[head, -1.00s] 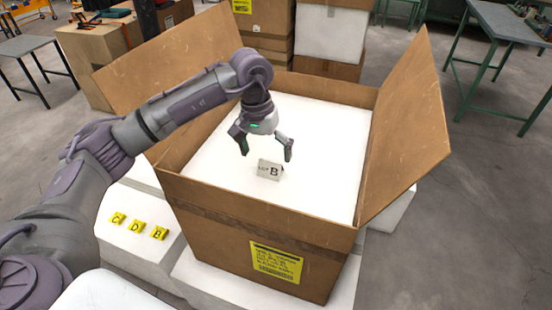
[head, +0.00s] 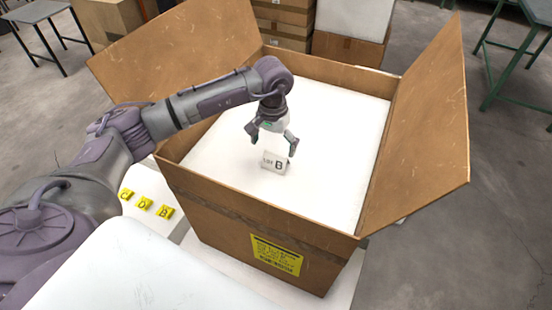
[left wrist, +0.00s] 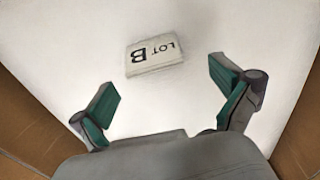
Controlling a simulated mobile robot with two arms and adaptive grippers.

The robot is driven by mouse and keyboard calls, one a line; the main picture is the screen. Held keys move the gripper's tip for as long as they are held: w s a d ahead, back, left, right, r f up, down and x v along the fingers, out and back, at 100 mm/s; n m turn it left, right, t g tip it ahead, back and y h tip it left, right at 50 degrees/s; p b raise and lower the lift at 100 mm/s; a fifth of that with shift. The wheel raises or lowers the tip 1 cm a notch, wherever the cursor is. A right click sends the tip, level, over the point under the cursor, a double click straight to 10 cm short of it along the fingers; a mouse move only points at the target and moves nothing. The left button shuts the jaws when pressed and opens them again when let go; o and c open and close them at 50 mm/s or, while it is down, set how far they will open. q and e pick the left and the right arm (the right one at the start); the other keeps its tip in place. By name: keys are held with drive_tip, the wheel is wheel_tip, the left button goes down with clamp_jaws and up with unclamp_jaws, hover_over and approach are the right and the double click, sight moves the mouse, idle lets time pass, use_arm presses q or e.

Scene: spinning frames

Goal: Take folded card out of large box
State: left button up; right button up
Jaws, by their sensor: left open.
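The large box (head: 215,222) is brown cardboard with its flaps raised and a white inner floor. The folded card (head: 275,161), white and marked "LOT B", stands on that white surface near the middle of the box. It also shows in the left wrist view (left wrist: 154,57), ahead of the fingers and between their lines. My left gripper (head: 272,146) is inside the box opening, pointing down, just above and behind the card. Its fingers are open and empty, apart from the card in the left wrist view (left wrist: 170,104). My right gripper is in neither view.
Yellow tags (head: 145,204) marked C, D and B lie on a white surface left of the box. The box's right flap (head: 420,130) and left flap (head: 180,45) rise beside the opening. More boxes (head: 350,50) stand behind. A dark table (head: 525,75) is at the right.

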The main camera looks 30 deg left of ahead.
sight(276, 157)
use_arm(q)
drive_tip(key=shift+d+f+p, duration=0.15)
drive_tip(key=shift+f+p, duration=0.15)
drive_tip(key=f, duration=0.1)
drive_tip(key=f+p, duration=0.1)
drive_tip(key=f, duration=0.1)
drive_tip(key=shift+d+f+p, duration=0.25)
drive_tip(key=shift+p, duration=0.1)
drive_tip(key=shift+f, duration=0.5)
drive_tip(key=c, duration=0.8)
